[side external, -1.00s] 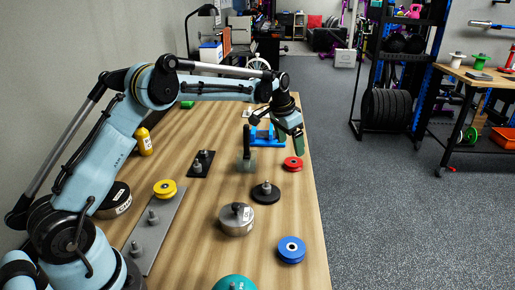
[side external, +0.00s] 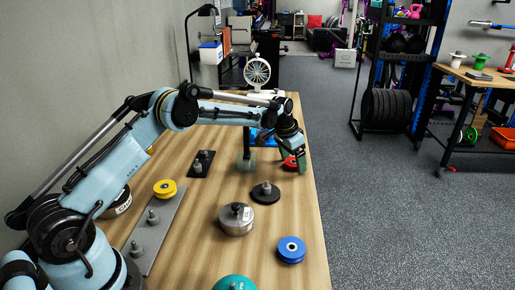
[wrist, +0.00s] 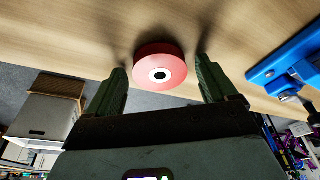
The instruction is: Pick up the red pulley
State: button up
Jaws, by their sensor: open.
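The red pulley (side external: 289,162) lies flat on the wooden table near its right edge, partly hidden by my gripper in the side external view. In the wrist view the red pulley (wrist: 160,68) shows its round face with a white ring and dark centre hole. My gripper (side external: 293,168) is low over the table at the pulley. Its two green fingers (wrist: 160,82) are open, one on each side of the pulley, with a gap visible on both sides. Nothing is held.
A blue bracket (wrist: 290,65) lies close beside the pulley. A black disc with a post (side external: 266,192), a metal cylinder (side external: 236,219) and a blue pulley (side external: 291,250) stand nearer the camera. A grey upright piece (side external: 246,152) stands left of the gripper. The table's right edge is close.

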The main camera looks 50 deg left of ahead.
aim_at(294, 163)
jog(key=c, duration=1.1)
jog(key=shift+c, duration=0.2)
jog(key=shift+r, duration=0.45)
jog(key=r, duration=0.3)
jog(key=shift+s+d+r, duration=0.1)
jog(key=shift+d+r, duration=0.25)
jog(key=shift+r, duration=0.05)
jog(key=s+d+r, duration=0.4)
jog(key=d+r, duration=0.6)
jog(key=r, duration=0.1)
jog(key=shift+s, duration=0.2)
